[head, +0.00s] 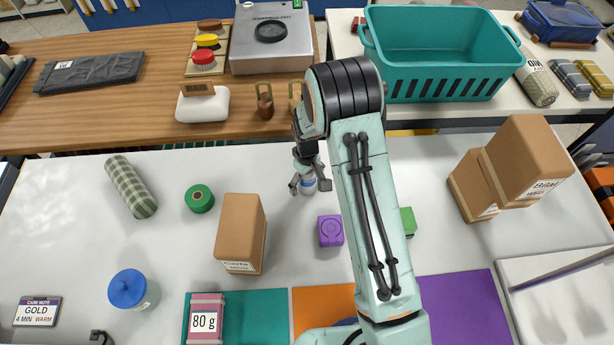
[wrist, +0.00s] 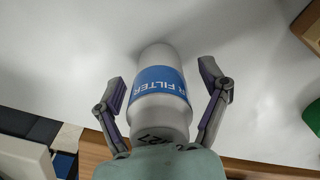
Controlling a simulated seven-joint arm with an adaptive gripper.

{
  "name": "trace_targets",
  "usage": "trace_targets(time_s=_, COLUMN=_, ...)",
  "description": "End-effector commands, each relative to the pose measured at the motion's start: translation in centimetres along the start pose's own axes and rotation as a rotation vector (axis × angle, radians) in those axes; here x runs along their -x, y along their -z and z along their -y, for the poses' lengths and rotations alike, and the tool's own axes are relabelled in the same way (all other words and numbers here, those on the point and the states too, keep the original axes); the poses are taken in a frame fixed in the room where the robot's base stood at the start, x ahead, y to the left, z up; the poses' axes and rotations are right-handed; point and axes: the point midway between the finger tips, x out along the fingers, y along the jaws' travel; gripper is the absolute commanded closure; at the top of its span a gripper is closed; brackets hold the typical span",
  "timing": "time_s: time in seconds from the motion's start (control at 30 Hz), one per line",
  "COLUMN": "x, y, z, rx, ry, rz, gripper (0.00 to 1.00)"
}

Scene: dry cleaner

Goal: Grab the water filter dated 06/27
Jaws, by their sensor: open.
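The water filter (wrist: 160,90) is a white canister with a blue band. In the wrist view the band reads "R FILTER", and dark figures near its lower end are partly hidden, so I cannot read the date in full. In the head view the filter (head: 308,185) stands on the white table, partly hidden by my gripper. My gripper (head: 310,187) is open, with one finger on each side of the filter. In the wrist view my gripper (wrist: 170,92) shows a gap between each finger and the canister.
A purple box (head: 331,231) stands just in front of the filter, and a green block (head: 407,221) is right of my arm. A cardboard box (head: 240,233) and green tape roll (head: 199,198) are to the left. Behind, a wooden counter (head: 110,125) holds a scale (head: 271,50).

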Motion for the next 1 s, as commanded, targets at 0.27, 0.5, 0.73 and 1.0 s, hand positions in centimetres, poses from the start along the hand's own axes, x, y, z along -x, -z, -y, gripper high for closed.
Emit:
trace_targets(time_s=0.27, x=-0.4, y=0.0, z=0.0, rx=0.0, ry=0.0, rz=0.0, gripper=0.25)
trace_targets(time_s=0.5, x=-0.3, y=0.0, z=0.0, rx=0.0, ry=0.0, rz=0.0, gripper=0.91)
trace_targets(time_s=0.73, x=-0.3, y=0.0, z=0.0, rx=0.0, ry=0.0, rz=0.0, gripper=0.92)
trace_targets(time_s=1.0, x=1.3, y=0.1, z=-0.1, rx=0.0, ry=-0.001, rz=-0.002, gripper=0.92)
